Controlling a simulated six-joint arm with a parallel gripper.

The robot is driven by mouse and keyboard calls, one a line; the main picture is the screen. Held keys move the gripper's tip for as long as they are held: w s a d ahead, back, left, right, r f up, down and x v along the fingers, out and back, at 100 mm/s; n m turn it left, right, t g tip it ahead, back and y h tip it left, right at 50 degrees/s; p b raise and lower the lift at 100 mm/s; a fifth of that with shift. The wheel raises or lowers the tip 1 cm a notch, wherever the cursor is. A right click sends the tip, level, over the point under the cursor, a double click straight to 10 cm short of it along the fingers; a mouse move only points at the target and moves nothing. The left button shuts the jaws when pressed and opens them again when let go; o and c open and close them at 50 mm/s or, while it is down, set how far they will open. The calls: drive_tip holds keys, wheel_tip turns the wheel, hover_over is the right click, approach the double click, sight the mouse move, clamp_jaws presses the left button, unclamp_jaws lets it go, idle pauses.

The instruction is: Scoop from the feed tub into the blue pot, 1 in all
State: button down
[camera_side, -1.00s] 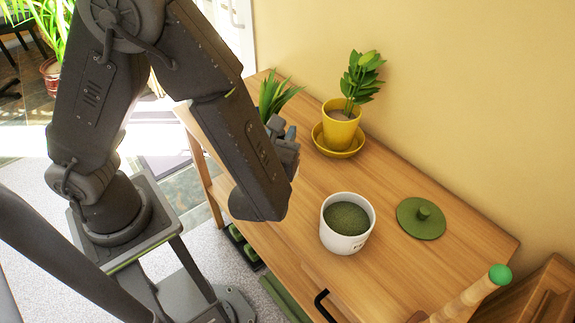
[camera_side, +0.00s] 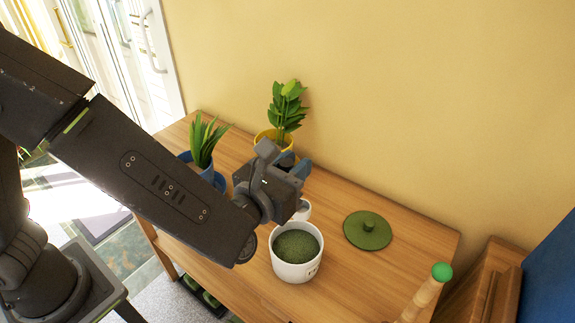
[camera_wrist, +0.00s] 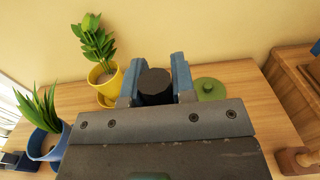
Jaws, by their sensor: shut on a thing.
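The feed tub (camera_side: 297,269) is white and stands open, with green feed inside. The blue pot (camera_side: 216,181) holds a spiky green plant at the left of the tabletop; it also shows at lower left in the wrist view (camera_wrist: 45,150). My gripper (camera_side: 287,164) is above and behind the tub in the side view. In the wrist view its blue fingers (camera_wrist: 155,66) are shut on a dark round-ended piece (camera_wrist: 155,87), seemingly the scoop's handle. A small pale part (camera_side: 304,210) below the gripper may be the scoop's cup; its contents cannot be seen.
A yellow pot (camera_wrist: 107,86) with a leafy plant stands at the back, partly behind my gripper in the side view. A green lid (camera_side: 367,231) lies right of the tub. A green-topped wooden post (camera_side: 441,272) is at front right.

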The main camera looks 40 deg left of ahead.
drive_tip(key=shift+f, duration=0.15)
wheel_tip(320, 180, down, 15)
idle(1.6)
idle(0.8)
drive_tip(key=shift+r, duration=4.9)
